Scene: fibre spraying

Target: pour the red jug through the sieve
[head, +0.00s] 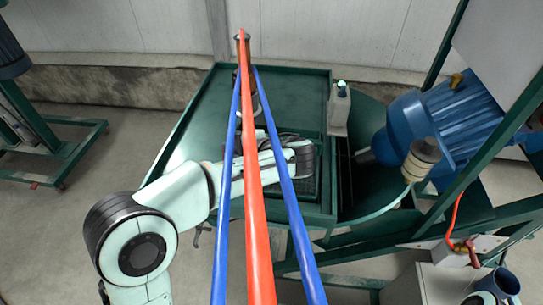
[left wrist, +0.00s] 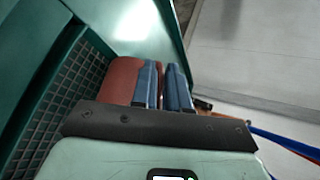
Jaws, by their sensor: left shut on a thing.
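The red jug (left wrist: 120,80) shows in the left wrist view, just left of the fingers of my left gripper (left wrist: 161,88). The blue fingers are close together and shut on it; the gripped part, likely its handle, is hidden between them. I cannot tell how far the jug is tilted or what is inside it. In the head view my left arm reaches over the green machine bed, and tubes hide the gripper and jug. A dark grid (left wrist: 38,128), which looks like the sieve, lies left of the jug; it also shows in the head view (head: 311,190).
Long red (head: 254,200) and blue tubes cross the middle of the head view. A blue motor (head: 440,125) and green frame bars stand at the right. The green bed's far left part (head: 205,120) is clear.

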